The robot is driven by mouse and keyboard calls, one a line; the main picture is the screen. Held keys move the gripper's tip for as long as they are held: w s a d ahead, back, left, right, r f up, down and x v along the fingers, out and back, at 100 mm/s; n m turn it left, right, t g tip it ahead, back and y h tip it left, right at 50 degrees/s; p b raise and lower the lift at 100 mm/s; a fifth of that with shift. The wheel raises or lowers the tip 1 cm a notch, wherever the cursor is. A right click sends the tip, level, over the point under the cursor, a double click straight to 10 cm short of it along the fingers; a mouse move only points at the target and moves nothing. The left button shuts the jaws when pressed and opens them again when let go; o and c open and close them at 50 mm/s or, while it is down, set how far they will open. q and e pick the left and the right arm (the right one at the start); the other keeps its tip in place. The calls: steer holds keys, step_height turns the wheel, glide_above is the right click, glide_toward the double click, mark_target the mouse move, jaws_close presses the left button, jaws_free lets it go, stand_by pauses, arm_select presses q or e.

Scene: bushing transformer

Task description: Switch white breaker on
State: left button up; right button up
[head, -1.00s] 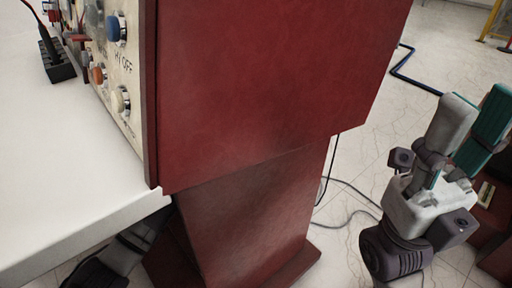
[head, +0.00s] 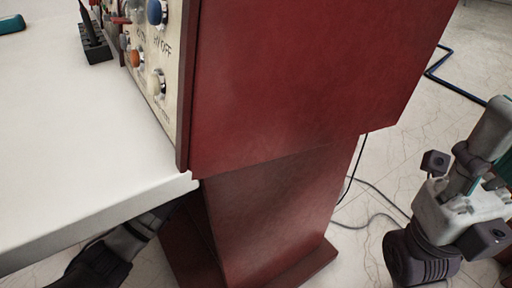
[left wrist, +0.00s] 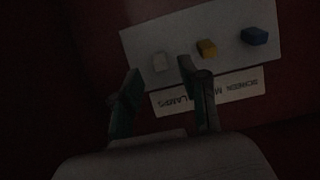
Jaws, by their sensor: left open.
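The breaker's on or off position is too dark to read. My right gripper (head: 490,135) is at the right edge of the head view, partly cut off, away from the panel.
A red cabinet (head: 290,90) stands beside a white table (head: 80,170). Its cream panel (head: 150,50) carries blue, orange and white knobs. A black block (head: 97,50) with leads lies on the table. Cables (head: 380,200) run over the floor. A teal piece (head: 10,24) shows at the upper left.

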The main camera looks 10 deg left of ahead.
arm_select(q)
steer(key=v, duration=0.8)
steer(key=shift+r, duration=0.1)
